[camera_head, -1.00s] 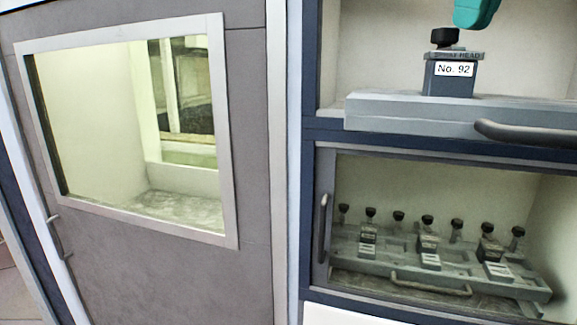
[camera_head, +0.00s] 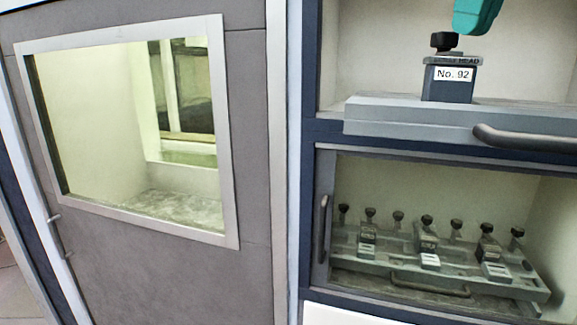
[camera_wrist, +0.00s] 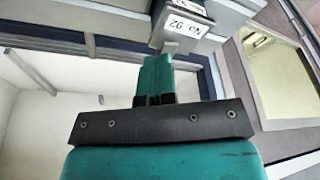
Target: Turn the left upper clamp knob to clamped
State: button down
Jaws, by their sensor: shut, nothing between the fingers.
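In the head view a black clamp knob (camera_head: 444,41) stands on top of a dark grey block (camera_head: 447,87) labelled "No. 92" in the upper bay. The teal end of my gripper (camera_head: 477,14) shows at the top edge, just above and right of the knob; a narrow gap appears between them. In the wrist view my gripper (camera_wrist: 155,66) is shut and empty, with its teal fingers pressed together. The labelled block (camera_wrist: 184,22) appears upside down just beyond the fingertips. The knob is not clearly seen there, and I cannot tell whether the fingertips touch anything.
The block stands on a grey tray (camera_head: 400,114) with a dark bar handle (camera_head: 525,137). Below is a windowed bay with another tray (camera_head: 345,262) bearing several black knobs and blocks. A grey door (camera_head: 150,262) with a large window fills the left.

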jog(key=shift+a+f, duration=0.15)
jog(key=shift+f, duration=0.25)
notch_tip(320, 180, up, 2)
jog(key=shift+r+p, duration=0.15)
jog(key=shift+p, duration=0.65)
jog(key=shift+r, duration=2.05)
jog(key=shift+r, duration=0.1)
